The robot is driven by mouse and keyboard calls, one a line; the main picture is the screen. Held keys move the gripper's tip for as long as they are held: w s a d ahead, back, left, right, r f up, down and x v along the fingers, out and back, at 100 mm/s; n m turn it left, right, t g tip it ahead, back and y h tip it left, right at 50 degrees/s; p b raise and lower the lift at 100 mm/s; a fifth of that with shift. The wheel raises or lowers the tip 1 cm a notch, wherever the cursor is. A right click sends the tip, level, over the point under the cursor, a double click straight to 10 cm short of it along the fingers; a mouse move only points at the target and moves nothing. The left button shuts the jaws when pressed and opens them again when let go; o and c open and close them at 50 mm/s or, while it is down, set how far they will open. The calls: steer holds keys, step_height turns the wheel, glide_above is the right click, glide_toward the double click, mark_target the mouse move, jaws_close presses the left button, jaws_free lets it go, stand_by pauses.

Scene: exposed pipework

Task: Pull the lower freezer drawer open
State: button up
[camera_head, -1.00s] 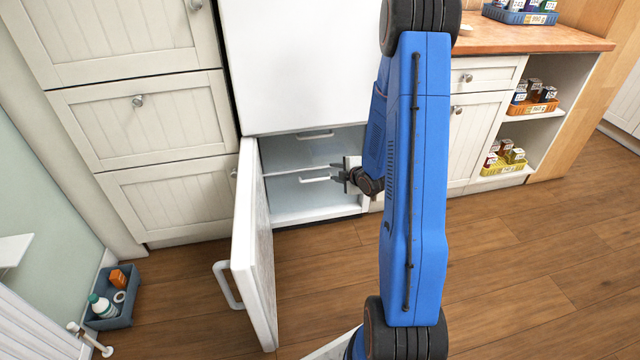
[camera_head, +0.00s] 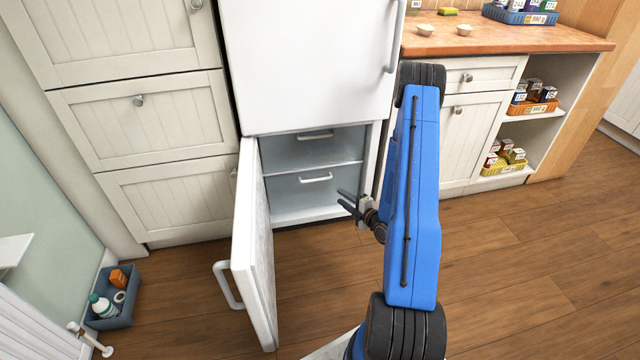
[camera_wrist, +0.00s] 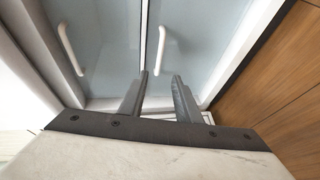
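The lower freezer drawer (camera_head: 310,196) has a grey translucent front and a white bar handle (camera_head: 316,178). It sits shut inside the freezer compartment. In the wrist view the lower drawer (camera_wrist: 200,50) is on the right, with its handle (camera_wrist: 160,52) beyond my fingertips. My gripper (camera_head: 344,199) is open and empty, in front of the compartment's lower right side and apart from the handle. In the wrist view my gripper (camera_wrist: 160,76) shows its two fingers spread, with nothing between them.
The upper freezer drawer (camera_head: 300,152) is shut above. The freezer door (camera_head: 256,245) stands open on the left, with its handle (camera_head: 226,285) projecting. White cabinets flank the fridge. A blue-grey bin (camera_head: 118,310) stands on the floor at far left. The wooden floor in front is clear.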

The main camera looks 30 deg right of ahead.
mark_target(318, 180)
steer(key=x, duration=1.6)
steer(key=shift+w, duration=0.25)
jaws_close()
